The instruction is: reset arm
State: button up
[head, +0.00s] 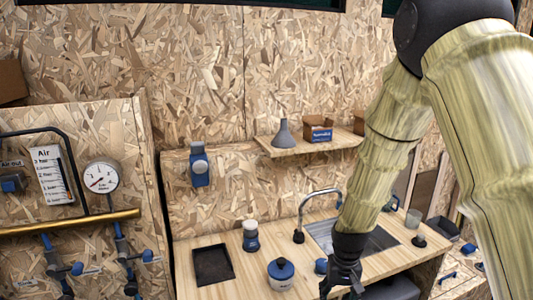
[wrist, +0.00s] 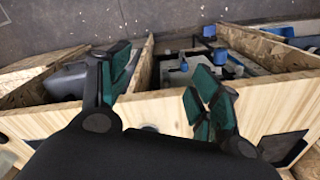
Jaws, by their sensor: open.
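My arm reaches down from the upper right in the head view. My gripper (head: 342,281) points down at the front edge of the wooden counter (head: 215,284), near the sink. In the wrist view my gripper (wrist: 160,92) has its two green-padded fingers spread apart. Nothing is between the fingers; a wooden edge and open bins show beyond them.
On the counter are a black tray (head: 213,264), a blue-lidded pot (head: 281,272), a white-topped blue jar (head: 250,236) and a sink (head: 378,243) with a curved tap (head: 316,195). A shelf (head: 335,141) holds a grey funnel (head: 284,133). A gauge panel (head: 75,180) stands left.

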jog(key=s+d+f, duration=0.1)
jog(key=s+f, duration=0.6)
jog(key=f, duration=0.6)
jog(key=s+d+f+b, duration=0.1)
jog(key=s+f, duration=0.7)
jog(key=s, duration=0.5)
jog(key=s+d+f+b, duration=0.1)
jog(key=s+f, duration=0.8)
jog(key=s, duration=0.4)
jog(key=shift+s+n, duration=0.25)
jog(key=shift+n, duration=0.15)
jog(key=shift+c, duration=0.4)
